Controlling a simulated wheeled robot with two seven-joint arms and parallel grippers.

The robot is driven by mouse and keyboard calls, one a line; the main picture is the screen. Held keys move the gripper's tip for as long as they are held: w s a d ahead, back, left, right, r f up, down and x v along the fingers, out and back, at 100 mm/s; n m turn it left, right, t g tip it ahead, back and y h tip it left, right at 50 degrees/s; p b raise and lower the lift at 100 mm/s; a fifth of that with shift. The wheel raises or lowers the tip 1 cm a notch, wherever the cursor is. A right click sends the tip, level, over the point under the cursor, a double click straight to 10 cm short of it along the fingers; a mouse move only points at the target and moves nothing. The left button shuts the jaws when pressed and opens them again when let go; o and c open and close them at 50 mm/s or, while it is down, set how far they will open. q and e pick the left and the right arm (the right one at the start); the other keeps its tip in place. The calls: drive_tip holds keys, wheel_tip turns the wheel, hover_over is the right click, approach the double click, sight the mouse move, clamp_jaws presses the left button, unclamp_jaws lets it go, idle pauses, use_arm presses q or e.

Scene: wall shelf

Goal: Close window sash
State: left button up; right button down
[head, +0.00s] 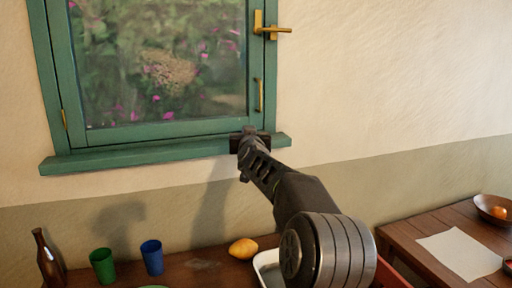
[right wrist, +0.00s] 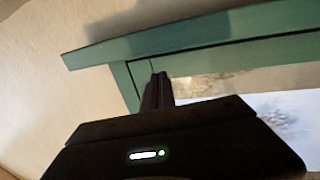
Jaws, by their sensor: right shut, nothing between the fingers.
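The green window sash (head: 160,135) sits in its green frame (head: 48,72) on the wall, and its glass shows foliage and pink flowers. A brass latch handle (head: 272,29) is on the right side of the frame, pointing right. A brass pull (head: 259,95) is on the sash's right stile. My right gripper (head: 249,135) is at the window's lower right corner, just by the sill (head: 130,157). In the right wrist view its fingers (right wrist: 157,88) are together, with nothing between them, against or close to the green woodwork; contact is unclear. My left gripper is out of view.
A second table at right holds paper (head: 460,254) and a bowl (head: 493,208). The wall right of the window is clear.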

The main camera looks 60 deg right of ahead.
drive_tip(key=s+a+f, duration=0.1)
drive_tip(key=s+a, duration=0.3)
drive_tip(key=s, duration=0.2)
drive_tip(key=shift+s+b, duration=0.15)
drive_tip(key=shift+b, duration=0.15)
drive_tip(key=shift+a, duration=0.15)
drive_tip(key=shift+f, duration=0.1)
